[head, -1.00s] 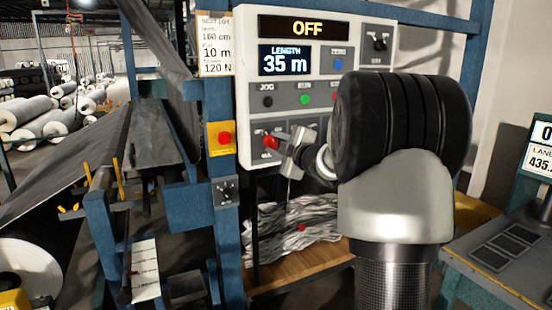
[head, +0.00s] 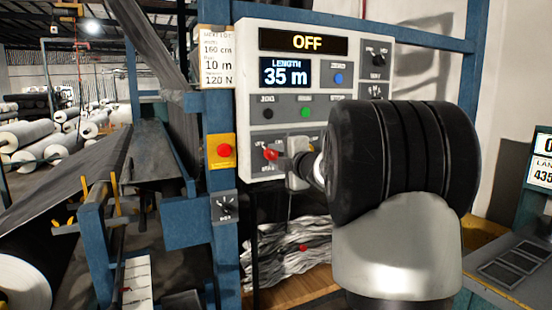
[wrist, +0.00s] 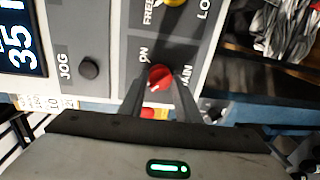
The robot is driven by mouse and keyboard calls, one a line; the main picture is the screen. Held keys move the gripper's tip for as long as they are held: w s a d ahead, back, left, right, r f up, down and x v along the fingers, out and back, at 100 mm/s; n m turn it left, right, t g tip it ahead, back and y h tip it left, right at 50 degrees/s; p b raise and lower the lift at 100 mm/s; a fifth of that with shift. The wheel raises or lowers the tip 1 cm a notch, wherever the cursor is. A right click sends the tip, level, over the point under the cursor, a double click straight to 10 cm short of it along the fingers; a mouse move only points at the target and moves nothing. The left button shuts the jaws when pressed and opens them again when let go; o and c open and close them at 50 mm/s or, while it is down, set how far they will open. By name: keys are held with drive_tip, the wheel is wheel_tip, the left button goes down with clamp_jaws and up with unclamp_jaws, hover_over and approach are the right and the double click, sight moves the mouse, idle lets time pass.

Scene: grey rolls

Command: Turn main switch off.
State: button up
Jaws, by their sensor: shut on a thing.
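The red main switch knob (wrist: 159,76) sits on the grey panel between the marks ON and MAIN in the wrist view. It also shows in the head view (head: 270,154), low on the white control box (head: 350,95). My gripper (wrist: 160,92) has one finger on each side of the knob and is shut on it. In the head view my gripper (head: 284,160) meets the knob from the right, and my wrist hides part of the panel. The upper display (head: 305,41) reads OFF. The knob's exact angle is hard to tell.
A black JOG button (wrist: 88,68) and a yellow knob (wrist: 173,1) are near the main switch. A red stop button (head: 225,150) on a yellow plate and a small dark dial (head: 226,207) are on the blue post at the left. Crumpled grey sheet (head: 285,250) lies below.

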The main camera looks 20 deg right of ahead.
drive_tip(key=o, duration=1)
drive_tip(key=shift+s, duration=0.1)
drive_tip(key=s, duration=0.5)
drive_tip(key=s+r+p, duration=0.1)
drive_tip(key=s, duration=0.5)
drive_tip(key=s+p, duration=0.1)
drive_tip(key=s, duration=0.5)
drive_tip(key=shift+d+r, duration=0.2)
drive_tip(key=shift+d, duration=0.05)
drive_tip(key=shift+d, duration=0.1)
